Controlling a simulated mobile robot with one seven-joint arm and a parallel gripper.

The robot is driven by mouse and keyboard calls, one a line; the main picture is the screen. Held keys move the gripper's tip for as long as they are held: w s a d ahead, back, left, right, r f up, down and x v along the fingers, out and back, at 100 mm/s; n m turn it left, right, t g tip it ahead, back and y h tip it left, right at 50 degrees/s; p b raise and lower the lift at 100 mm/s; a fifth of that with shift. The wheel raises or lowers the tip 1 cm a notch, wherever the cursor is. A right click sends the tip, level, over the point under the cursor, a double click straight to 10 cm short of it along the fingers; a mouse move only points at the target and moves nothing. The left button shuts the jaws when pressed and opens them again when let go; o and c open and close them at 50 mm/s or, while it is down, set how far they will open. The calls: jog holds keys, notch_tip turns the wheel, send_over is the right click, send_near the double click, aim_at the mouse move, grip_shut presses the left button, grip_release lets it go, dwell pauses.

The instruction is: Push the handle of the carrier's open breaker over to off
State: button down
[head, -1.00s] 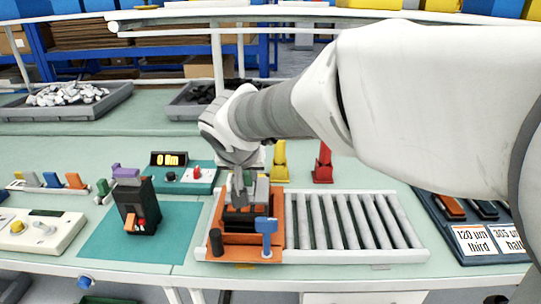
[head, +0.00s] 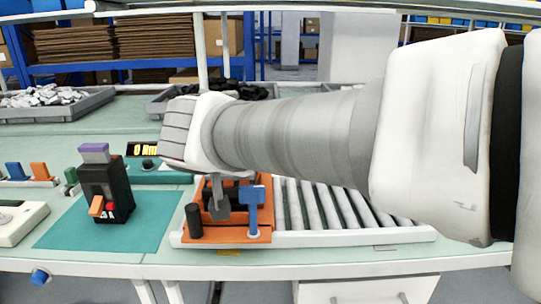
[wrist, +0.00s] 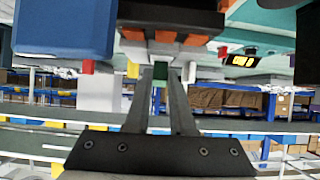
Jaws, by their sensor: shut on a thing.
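The orange carrier (head: 245,236) sits at the left end of the roller track. Its dark breaker (head: 207,192) is mostly hidden behind my gripper and a blue-topped post. In the wrist view the breaker (wrist: 170,12) is a dark block at the top, with orange parts under it. My gripper (head: 221,208) points down at the carrier. Its fingers (wrist: 160,78) come together just below the breaker, shut on a small piece that I take for its handle. The handle's exact angle is hidden.
The blue-topped post (head: 254,196) stands just right of my gripper, and a black knob (head: 193,221) to its left. A second black breaker (head: 108,190) with an orange handle stands on a teal mat (head: 65,228). The rollers (head: 320,208) are empty.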

jog(key=shift+s, duration=0.1)
dwell(0.3)
jog(key=c, duration=0.8)
grip_release()
jog(key=shift+o, duration=0.2)
jog(key=shift+s, duration=0.1)
